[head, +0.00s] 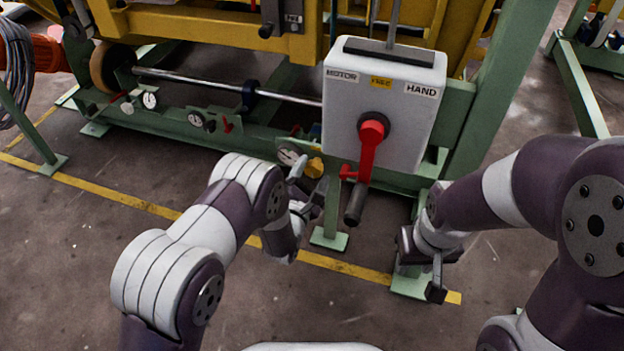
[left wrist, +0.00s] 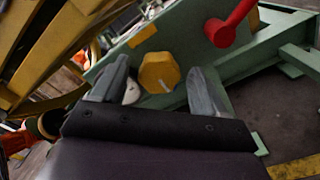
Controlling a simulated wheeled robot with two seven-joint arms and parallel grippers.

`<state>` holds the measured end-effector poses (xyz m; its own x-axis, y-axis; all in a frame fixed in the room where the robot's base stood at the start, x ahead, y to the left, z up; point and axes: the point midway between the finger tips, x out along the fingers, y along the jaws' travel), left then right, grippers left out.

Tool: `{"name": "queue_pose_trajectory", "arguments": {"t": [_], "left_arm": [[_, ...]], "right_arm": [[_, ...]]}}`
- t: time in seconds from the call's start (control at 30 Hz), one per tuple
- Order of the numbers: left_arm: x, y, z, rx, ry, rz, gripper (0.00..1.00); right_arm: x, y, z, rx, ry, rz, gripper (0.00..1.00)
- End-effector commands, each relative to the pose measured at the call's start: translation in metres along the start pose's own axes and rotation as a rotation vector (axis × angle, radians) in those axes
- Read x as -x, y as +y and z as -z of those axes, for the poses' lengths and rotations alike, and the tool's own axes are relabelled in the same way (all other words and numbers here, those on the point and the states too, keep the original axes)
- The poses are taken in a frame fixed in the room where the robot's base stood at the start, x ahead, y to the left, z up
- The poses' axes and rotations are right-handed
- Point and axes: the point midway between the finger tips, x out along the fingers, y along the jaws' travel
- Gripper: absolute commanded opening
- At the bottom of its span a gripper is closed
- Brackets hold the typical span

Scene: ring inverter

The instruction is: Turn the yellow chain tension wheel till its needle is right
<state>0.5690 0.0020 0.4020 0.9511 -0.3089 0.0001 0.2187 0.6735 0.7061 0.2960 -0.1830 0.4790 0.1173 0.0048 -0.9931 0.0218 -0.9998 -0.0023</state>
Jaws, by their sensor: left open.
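The yellow wheel (left wrist: 159,72) is a faceted knob with a pale mark on its face. It sits between the two spread fingers of my left gripper (left wrist: 158,78) in the left wrist view, with gaps showing at both sides. In the head view the wheel (head: 316,166) is partly hidden by my left gripper (head: 308,183). A round white gauge (head: 289,155) stands just left of the wheel. Its needle is too small to read, and in the left wrist view a finger partly covers the gauge (left wrist: 132,92). My right gripper (head: 424,272) hangs empty at the right, its opening unclear.
A grey box (head: 385,110) marked MOTOR and HAND, with a red lever (head: 368,150), stands right above the wheel. Smaller gauges (head: 150,100) line the green frame (head: 170,127) at left. A green post (head: 331,215) is close by. The floor in front is clear.

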Motion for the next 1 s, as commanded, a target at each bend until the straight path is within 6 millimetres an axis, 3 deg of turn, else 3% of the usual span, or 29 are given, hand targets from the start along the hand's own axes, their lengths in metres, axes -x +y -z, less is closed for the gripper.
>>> {"name": "queue_pose_trajectory", "arguments": {"t": [0.23, 0.27, 0.4, 0.43, 0.73, 1.0], "left_arm": [[-0.0020, 0.0005, -0.0004, 0.000, 0.001, 0.001, 0.73], [-0.0020, 0.0005, -0.0005, 0.000, 0.001, 0.001, 0.66], [-0.0019, 0.0004, -0.0005, 0.000, 0.000, 0.001, 0.21], [-0.0018, 0.0004, -0.0005, 0.000, 0.000, 0.001, 0.17], [-0.0018, 0.0005, -0.0008, -0.029, 0.000, 0.001, 0.17], [-0.0020, 0.0009, -0.0015, -0.184, 0.000, 0.000, 0.17]], "right_arm": [[-0.0001, 0.0000, 0.0001, 0.000, 0.000, 0.000, 0.38], [-0.0001, 0.0000, 0.0001, 0.000, 0.000, 0.000, 0.38], [-0.0001, 0.0000, 0.0001, 0.000, 0.000, 0.000, 0.38], [-0.0001, 0.0000, 0.0001, 0.000, 0.000, 0.000, 0.38], [0.0016, 0.0000, 0.0003, 0.000, 0.000, 0.000, 0.38], [0.0087, 0.0000, 0.0011, 0.000, 0.000, 0.000, 0.38]]}}
